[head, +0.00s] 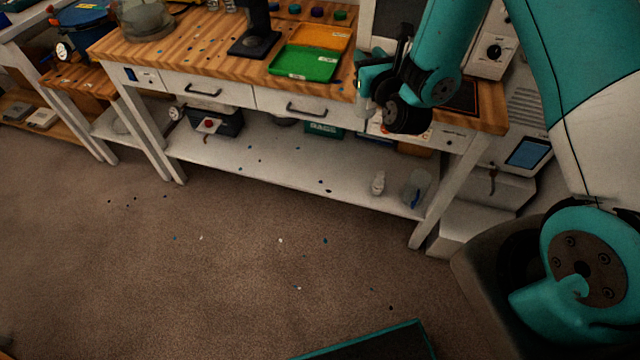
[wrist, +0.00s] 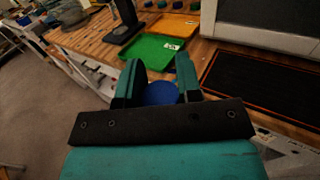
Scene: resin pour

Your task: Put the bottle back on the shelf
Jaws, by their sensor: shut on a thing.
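My gripper (head: 372,78) is at the front edge of the wooden bench, above the drawers. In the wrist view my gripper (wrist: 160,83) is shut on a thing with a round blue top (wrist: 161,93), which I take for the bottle. In the head view a pale part of the bottle (head: 366,106) shows just under the fingers; the rest is hidden by my gripper and wrist. The white lower shelf (head: 285,168) runs under the bench, below my gripper.
A small whitish bottle (head: 378,183) and a clear container (head: 416,188) stand at the shelf's right end. A dark box (head: 215,122) stands at its left. A green tray (head: 305,63) and orange tray (head: 320,37) lie on the bench. The shelf's middle front is mostly clear.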

